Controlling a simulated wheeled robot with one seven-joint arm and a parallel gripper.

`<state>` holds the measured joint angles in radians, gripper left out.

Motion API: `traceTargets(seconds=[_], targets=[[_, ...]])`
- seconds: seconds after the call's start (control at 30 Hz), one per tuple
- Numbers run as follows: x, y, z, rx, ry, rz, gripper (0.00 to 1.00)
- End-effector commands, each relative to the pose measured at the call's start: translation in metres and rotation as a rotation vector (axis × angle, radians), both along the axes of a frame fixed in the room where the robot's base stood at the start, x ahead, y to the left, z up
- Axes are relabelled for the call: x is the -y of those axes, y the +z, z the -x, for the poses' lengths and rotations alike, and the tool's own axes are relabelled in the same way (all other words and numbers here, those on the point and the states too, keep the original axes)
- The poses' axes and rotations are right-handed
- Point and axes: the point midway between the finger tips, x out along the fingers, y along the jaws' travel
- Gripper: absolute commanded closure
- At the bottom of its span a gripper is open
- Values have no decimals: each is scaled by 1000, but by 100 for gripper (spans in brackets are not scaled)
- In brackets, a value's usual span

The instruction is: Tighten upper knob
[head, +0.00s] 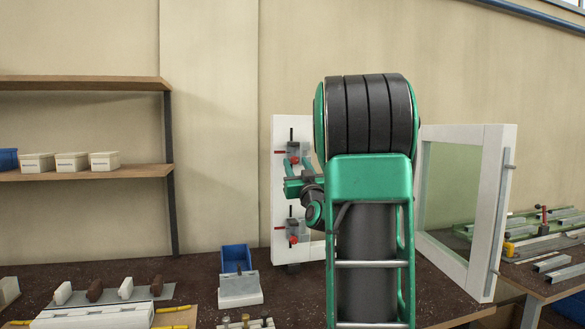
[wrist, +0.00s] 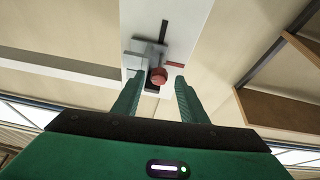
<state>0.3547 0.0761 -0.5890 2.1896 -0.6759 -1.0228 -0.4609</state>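A white upright profile (head: 279,190) carries an upper clamp (head: 294,150) and a lower clamp (head: 293,226). The upper clamp's round red knob (wrist: 157,76) shows in the wrist view against a grey block (wrist: 148,52). My gripper (head: 290,178) is at the upper clamp in the head view, just below it in the picture. In the wrist view my gripper (wrist: 160,77) is open, with the red knob between the fingertips in the picture. A gap shows on both sides of the knob. How deep the knob sits between the fingers is unclear.
The lower clamp has its own red knob (head: 293,239). A white framed pane (head: 495,215) stands right of my arm. A blue bin (head: 236,258) and a grey block fixture (head: 240,289) sit on the dark bench (head: 195,262). Shelves (head: 85,172) are at left.

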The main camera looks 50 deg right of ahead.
Motion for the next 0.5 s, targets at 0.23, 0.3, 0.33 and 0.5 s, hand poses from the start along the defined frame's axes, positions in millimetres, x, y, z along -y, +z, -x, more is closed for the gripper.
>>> traceTargets(seconds=[0.23,0.3,0.33,0.5], targets=[[5,4,-8,1,-1,0,61],[5,4,-8,1,-1,0,61],[5,4,-8,1,-1,0,61],[5,4,-7,0,-1,0,80]])
